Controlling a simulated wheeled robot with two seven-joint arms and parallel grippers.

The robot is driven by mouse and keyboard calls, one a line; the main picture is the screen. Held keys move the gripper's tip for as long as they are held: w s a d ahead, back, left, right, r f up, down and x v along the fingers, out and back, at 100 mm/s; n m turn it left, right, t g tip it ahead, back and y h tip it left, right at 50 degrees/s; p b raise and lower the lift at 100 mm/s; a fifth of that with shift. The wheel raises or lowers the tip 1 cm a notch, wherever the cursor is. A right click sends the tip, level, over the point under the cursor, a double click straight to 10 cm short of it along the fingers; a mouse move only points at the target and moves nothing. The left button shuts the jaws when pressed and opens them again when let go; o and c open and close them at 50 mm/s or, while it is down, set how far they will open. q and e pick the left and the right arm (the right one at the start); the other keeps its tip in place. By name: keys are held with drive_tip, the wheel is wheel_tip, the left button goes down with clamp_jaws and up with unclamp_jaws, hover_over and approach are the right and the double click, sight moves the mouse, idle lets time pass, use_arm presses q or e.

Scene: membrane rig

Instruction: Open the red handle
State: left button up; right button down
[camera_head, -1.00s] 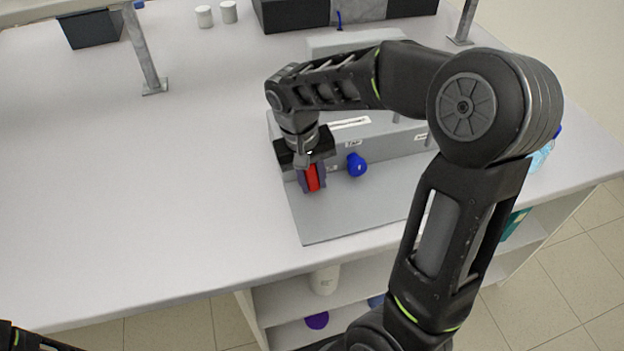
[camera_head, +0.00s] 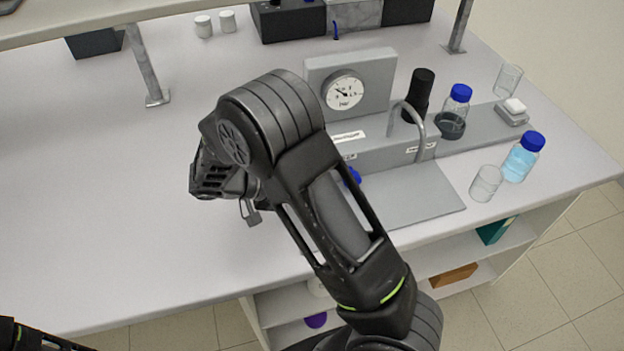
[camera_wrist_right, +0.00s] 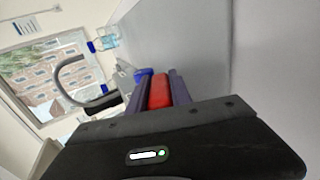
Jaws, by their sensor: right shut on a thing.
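The red handle (camera_wrist_right: 160,92) shows in the right wrist view, between the two dark purple fingers of my right gripper (camera_wrist_right: 157,90). The gripper is shut on it. In the head view my own right arm covers the handle and the fingertips, so the handle's angle cannot be read there. The grey rig block (camera_head: 388,150) that carries the controls stands behind my arm. A blue knob (camera_head: 352,177) peeks out beside the arm; it also shows just past the fingers in the wrist view (camera_wrist_right: 143,73). My left gripper is not in view.
A pressure gauge (camera_head: 343,90), a curved grey pipe (camera_head: 421,125) and a black cylinder (camera_head: 418,92) stand on the rig. A blue-liquid bottle (camera_head: 522,158) and a glass beaker (camera_head: 486,183) stand at right. The table's left side (camera_head: 80,190) is clear.

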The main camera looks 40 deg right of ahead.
drive_tip(key=shift+r+g+h+p, duration=0.2)
drive_tip(key=shift+g+h+p, duration=0.1)
drive_tip(key=shift+h, duration=0.6)
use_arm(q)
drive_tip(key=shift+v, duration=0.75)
use_arm(e)
drive_tip(key=shift+g+h, duration=0.4)
drive_tip(key=shift+h, duration=0.8)
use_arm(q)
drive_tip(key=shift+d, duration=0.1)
use_arm(e)
drive_tip(key=c, duration=1.2)
unclamp_jaws()
drive_tip(key=shift+o, duration=0.2)
